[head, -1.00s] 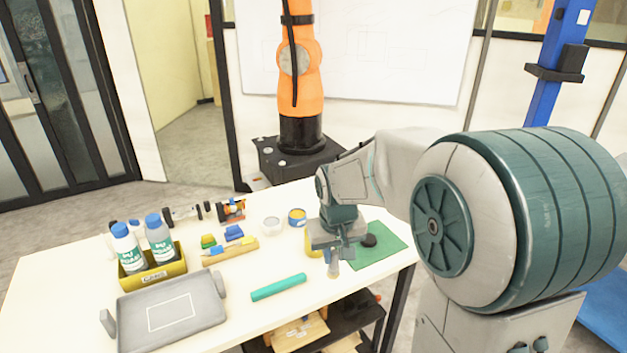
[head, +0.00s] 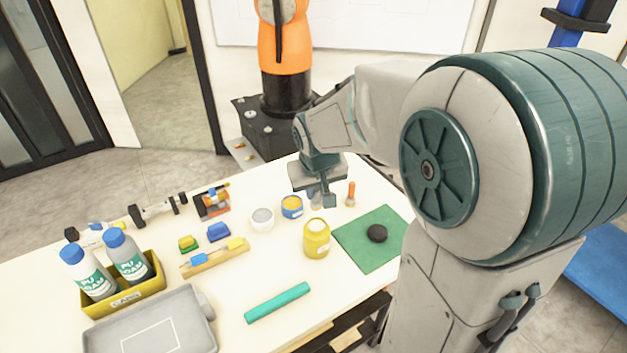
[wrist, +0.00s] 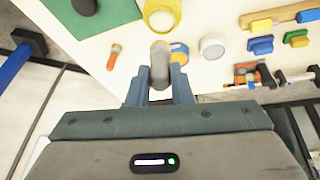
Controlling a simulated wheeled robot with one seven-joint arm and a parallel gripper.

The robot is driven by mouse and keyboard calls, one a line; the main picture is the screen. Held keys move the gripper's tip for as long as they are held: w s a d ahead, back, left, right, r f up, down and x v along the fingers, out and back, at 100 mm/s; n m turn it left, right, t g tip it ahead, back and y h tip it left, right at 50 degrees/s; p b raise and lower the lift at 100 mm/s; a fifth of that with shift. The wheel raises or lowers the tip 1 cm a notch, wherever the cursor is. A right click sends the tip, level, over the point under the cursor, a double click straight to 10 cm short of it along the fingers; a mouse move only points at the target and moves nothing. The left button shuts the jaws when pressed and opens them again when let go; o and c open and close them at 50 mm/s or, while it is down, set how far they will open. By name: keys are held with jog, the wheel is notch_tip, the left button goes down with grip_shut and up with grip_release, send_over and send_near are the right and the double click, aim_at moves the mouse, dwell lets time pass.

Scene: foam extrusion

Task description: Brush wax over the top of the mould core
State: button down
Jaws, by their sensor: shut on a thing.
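My gripper (head: 319,195) is shut on a grey, rounded tool with a pale end; the wrist view shows this tool (wrist: 160,66) between the fingers, and I cannot tell its full shape. It is over the table's back part, just right of a blue tin with a yellow top (head: 292,207). In the wrist view the tool partly covers this tin (wrist: 180,52). A black round piece (head: 377,233) lies on the green mat (head: 358,256), apart from the gripper. A yellow jar (head: 316,240) stands left of the mat. I cannot tell which object is the mould core.
An orange-handled tool (head: 350,193) is right of my gripper. A white tin (head: 262,219), coloured blocks on a wooden strip (head: 214,258) and a teal cylinder (head: 278,302) lie leftward. A yellow crate (head: 125,295) holds two bottles behind a grey tray (head: 150,326).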

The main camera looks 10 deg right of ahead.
jog(key=shift+s+d+f+b, duration=0.1)
jog(key=shift+f+b, duration=0.35)
jog(key=shift+f, duration=0.3)
jog(key=shift+f+b, duration=1.5)
jog(key=shift+f, duration=0.65)
jog(key=shift+f+b, duration=0.6)
jog(key=shift+b, duration=0.1)
jog(key=shift+r, duration=0.1)
jog(key=shift+r+p, duration=2.45)
jog(key=shift+r, duration=1.05)
